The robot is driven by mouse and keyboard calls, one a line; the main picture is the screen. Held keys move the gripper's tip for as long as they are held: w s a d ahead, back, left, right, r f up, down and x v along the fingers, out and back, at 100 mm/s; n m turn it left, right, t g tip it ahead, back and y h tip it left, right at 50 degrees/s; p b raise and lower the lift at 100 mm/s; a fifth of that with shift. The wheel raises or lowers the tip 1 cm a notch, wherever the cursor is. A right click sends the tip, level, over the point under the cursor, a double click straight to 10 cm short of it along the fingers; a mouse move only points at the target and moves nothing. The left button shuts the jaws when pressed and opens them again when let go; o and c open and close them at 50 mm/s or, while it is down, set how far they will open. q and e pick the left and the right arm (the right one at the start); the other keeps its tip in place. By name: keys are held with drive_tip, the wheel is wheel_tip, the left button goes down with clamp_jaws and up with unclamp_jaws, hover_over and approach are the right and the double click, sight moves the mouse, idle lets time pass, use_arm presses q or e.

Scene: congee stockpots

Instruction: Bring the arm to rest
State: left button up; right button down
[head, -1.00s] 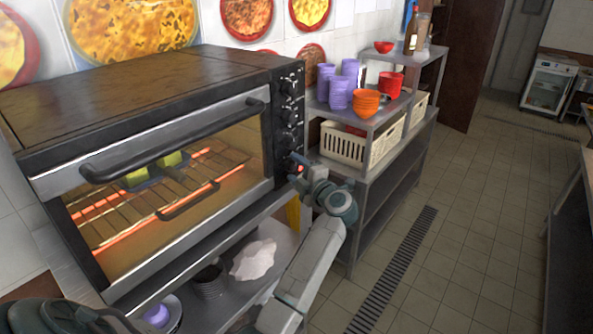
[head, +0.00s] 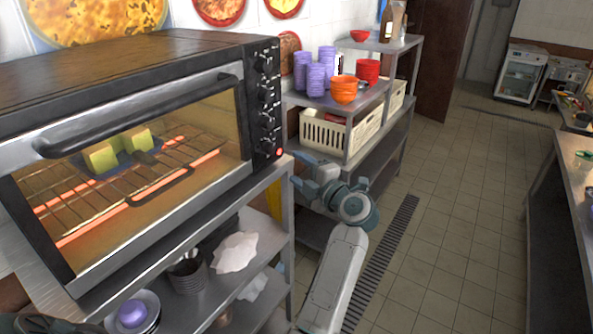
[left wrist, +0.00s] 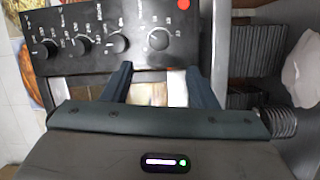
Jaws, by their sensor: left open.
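My left gripper (head: 302,172) is in the middle of the head view, just right of and a little below the oven's control panel. Its two dark fingers stand apart with nothing held between them, as the left wrist view shows (left wrist: 160,88). The fingers point toward the panel, and a gap shows between them and the red light (head: 279,152). The oven (head: 150,120) is closed. Its heating bars glow orange, and yellow-green blocks (head: 118,152) sit on a dark tray inside on the rack. My right gripper is not seen.
The oven stands on a steel stand (head: 285,240) with bowls and a crumpled white cloth (head: 236,252) below. Behind the gripper is a steel shelf (head: 345,158) with purple cups (head: 316,78), orange bowls (head: 344,88) and a crate (head: 325,132). The tiled floor (head: 450,230) is clear to the right.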

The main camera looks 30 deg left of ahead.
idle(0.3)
